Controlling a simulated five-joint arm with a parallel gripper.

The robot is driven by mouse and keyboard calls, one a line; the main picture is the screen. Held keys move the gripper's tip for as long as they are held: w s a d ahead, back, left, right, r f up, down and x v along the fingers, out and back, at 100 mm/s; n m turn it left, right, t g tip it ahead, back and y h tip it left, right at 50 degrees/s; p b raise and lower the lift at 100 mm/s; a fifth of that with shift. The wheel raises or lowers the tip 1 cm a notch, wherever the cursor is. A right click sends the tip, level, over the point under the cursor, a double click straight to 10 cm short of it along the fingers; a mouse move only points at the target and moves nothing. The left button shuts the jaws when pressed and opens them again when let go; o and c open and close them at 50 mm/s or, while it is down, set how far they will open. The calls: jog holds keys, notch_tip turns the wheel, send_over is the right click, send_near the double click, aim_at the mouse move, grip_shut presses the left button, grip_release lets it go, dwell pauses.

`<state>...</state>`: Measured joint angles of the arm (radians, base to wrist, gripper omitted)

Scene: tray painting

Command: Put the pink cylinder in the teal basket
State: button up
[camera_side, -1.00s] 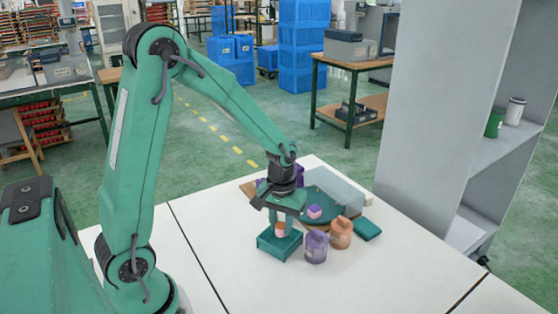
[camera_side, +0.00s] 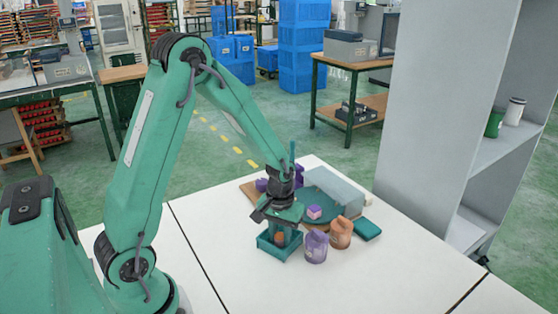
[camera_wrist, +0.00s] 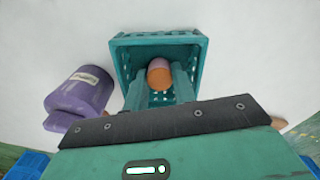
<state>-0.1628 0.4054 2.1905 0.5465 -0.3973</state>
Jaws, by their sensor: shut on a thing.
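The pink cylinder (camera_wrist: 159,64) is between my fingers; its near end looks orange and the part behind it paler pink. In the side view the cylinder (camera_side: 280,238) shows as a small orange patch, partly hidden by the fingers and the basket wall. My gripper (camera_wrist: 160,78) is shut on it. The teal basket (camera_wrist: 155,41) lies right under my gripper, and its walls surround the cylinder. In the side view the basket (camera_side: 275,252) stands on the white table, and my fingers reach down into its opening. Whether the cylinder touches the basket floor I cannot tell.
A purple jug (camera_side: 316,247) stands just right of the basket, and it also shows in the wrist view (camera_wrist: 82,90). An orange jug (camera_side: 340,233) is beside it. Behind are a pink-purple block (camera_side: 314,212) and a teal box (camera_side: 367,229). The table's front is clear.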

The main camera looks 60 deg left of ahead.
aim_at(280, 235)
jog(key=shift+f, duration=0.15)
jog(key=o, duration=0.9)
jog(key=shift+o, duration=0.2)
notch_tip(280, 235, up, 12)
jog(key=shift+r, duration=0.2)
dwell(0.6)
